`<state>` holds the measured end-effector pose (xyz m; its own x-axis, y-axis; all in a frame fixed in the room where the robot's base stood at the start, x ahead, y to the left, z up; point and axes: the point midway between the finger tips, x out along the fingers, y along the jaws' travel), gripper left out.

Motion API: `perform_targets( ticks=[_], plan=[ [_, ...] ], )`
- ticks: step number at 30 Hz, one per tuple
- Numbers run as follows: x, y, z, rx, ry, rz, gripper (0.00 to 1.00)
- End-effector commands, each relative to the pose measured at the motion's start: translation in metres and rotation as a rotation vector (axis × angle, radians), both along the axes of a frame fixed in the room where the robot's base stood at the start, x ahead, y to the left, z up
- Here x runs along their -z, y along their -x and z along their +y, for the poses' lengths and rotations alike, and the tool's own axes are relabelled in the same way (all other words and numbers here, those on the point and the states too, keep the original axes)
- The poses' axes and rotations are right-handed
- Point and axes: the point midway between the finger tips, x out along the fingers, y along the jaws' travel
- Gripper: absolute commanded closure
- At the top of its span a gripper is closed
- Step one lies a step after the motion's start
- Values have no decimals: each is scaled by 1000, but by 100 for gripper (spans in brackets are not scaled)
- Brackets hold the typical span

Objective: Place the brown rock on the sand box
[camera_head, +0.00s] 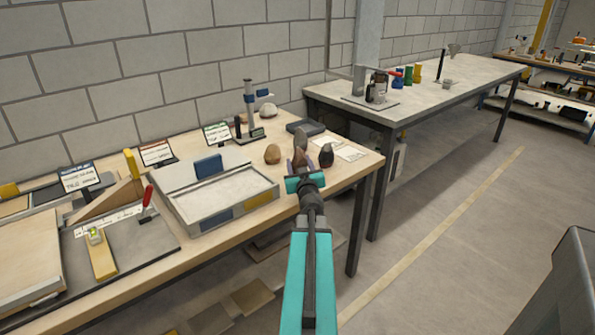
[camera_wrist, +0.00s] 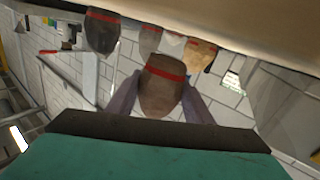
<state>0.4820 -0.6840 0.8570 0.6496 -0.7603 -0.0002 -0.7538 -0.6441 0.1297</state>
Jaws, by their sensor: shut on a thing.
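My gripper (camera_head: 302,165) is shut on the brown rock (camera_head: 299,159), above the right part of the wooden table. In the wrist view the brown rock (camera_wrist: 160,90), with a red band, sits between the two grey-purple fingers (camera_wrist: 160,105). The sand box (camera_head: 185,213) is a shallow grey tray with pale sand, on the table left of my gripper. A blue block (camera_head: 208,165) stands at its back edge. I cannot tell from these views whether the held rock touches the table.
Paper sheets (camera_head: 349,152) lie to the right. A stand with a post (camera_head: 250,105) is behind. A red-handled tool (camera_head: 147,204) is left of the tray.

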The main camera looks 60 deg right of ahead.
Motion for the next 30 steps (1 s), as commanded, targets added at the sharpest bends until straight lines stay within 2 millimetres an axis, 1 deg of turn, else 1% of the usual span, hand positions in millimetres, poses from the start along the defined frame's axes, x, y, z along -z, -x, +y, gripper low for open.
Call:
perform_targets(
  ticks=[13, 20, 24, 27, 30],
  plan=[
    [0, -3, -2, 0, 1, -1, 89],
    [2, -16, -13, -1, 1, -1, 89],
    [22, -16, -12, -1, 0, 0, 89],
    [30, -15, -12, -1, 1, -1, 89],
    [33, -15, -12, 0, 1, -1, 89]
  ],
)
